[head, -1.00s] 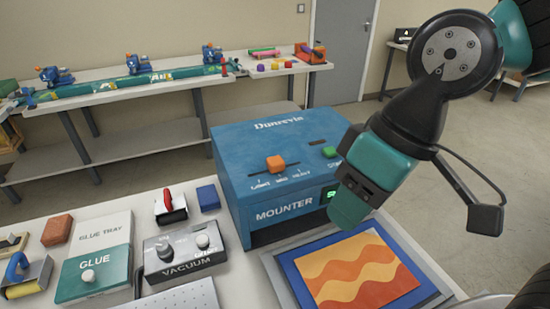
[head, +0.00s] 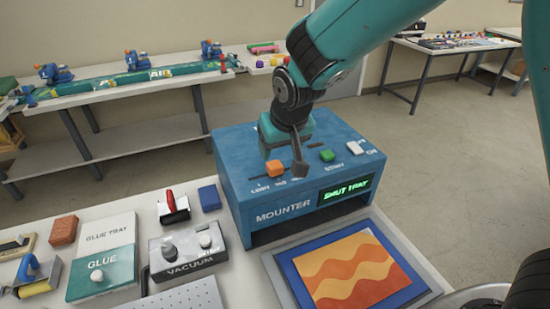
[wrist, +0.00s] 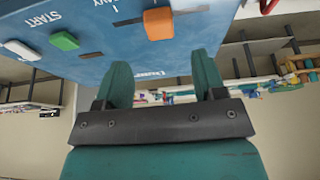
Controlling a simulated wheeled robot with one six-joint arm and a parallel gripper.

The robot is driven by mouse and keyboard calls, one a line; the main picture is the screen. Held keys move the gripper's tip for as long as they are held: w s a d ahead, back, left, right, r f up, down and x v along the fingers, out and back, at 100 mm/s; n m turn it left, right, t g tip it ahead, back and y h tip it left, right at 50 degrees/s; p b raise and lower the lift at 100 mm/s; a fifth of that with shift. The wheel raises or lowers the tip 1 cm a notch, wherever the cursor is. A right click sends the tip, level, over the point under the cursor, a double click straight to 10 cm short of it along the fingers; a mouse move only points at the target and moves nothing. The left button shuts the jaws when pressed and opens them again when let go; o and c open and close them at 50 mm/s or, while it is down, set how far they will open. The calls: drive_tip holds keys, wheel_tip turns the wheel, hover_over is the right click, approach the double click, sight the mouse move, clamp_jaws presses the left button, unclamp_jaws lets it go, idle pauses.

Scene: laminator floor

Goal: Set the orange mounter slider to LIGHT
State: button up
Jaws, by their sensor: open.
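The orange slider (head: 275,168) stands up from its slot on top of the blue mounter (head: 240,150), nearer the MID mark than the LIGHT mark, which is at the slot's left end. It also shows in the wrist view (wrist: 158,23), beyond the gap between the fingers. My gripper (wrist: 162,62) is open and empty, its two teal fingers apart. In the head view it is over the mounter's top, just behind and right of the slider, largely covered by my wrist. I see no contact with the slider.
A green START button (head: 327,156) and a white switch (head: 357,148) sit right of the slider. The mounter's display (head: 346,190) reads SHUT TRAY. A tray with a wavy orange print (head: 355,270) lies in front. The vacuum box (head: 187,252) is at left.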

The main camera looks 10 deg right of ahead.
sight(275, 164)
drive_tip(key=p+x, duration=0.1)
drive_tip(key=x, duration=0.6)
drive_tip(key=shift+f, duration=0.25)
